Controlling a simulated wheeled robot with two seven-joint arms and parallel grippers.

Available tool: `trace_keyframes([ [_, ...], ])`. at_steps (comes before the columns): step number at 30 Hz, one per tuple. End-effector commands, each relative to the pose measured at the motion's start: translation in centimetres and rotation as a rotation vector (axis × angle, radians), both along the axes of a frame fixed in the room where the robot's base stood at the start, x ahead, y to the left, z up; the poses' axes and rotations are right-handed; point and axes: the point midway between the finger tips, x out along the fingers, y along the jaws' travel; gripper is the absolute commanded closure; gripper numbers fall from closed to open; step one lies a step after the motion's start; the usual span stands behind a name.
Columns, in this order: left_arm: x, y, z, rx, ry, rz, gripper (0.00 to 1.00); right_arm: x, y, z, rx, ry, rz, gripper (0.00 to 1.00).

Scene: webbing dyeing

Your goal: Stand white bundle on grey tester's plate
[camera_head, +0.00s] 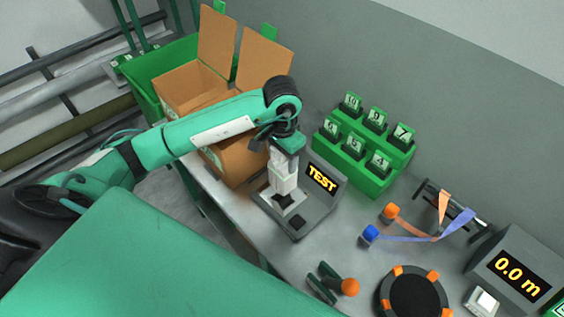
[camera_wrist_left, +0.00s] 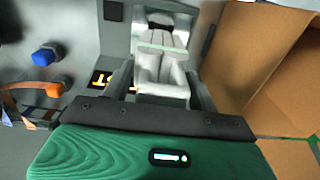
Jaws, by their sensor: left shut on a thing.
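The white bundle (camera_head: 284,184) is held by my left gripper (camera_head: 286,168), which points down over the grey tester (camera_head: 325,198). In the left wrist view the bundle (camera_wrist_left: 161,75) shows as folded white webbing with a pale green band, between the two fingers of the left gripper (camera_wrist_left: 160,92). The bundle looks upright, its lower end over the tester's plate (camera_head: 278,215), near a dark pad. I cannot tell whether it touches the plate. The tester's screen reads TEST. My right gripper is not in view.
Open cardboard boxes (camera_head: 240,160) stand left of the tester, close to my left arm. A green rack (camera_head: 365,170) with numbered cards stands behind it. To the right are orange and blue straps (camera_head: 425,237), a round black pad (camera_head: 414,296) and a 0.0 m display (camera_head: 520,272).

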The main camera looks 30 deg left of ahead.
Motion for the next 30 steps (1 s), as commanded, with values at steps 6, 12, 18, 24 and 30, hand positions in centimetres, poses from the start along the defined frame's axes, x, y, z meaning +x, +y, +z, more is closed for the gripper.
trace_keyframes([
  [6, -0.1, -0.1, -2.6, -0.002, 0.005, 0.0, 0.81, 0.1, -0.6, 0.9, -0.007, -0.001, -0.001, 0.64],
  [12, 0.0, 0.0, -3.5, 0.0, 0.0, -0.001, 0.81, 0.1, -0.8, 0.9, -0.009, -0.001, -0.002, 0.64],
  [18, 0.0, 0.0, -3.7, 0.001, 0.0, -0.001, 0.81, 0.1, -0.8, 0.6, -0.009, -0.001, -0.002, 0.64],
  [24, 0.0, 0.0, -3.6, 0.0, 0.0, -0.001, 0.19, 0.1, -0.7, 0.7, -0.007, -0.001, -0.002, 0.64],
  [30, 0.0, 0.0, -3.5, 0.0, 0.0, -0.001, 0.19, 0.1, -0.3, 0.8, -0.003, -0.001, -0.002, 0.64],
])
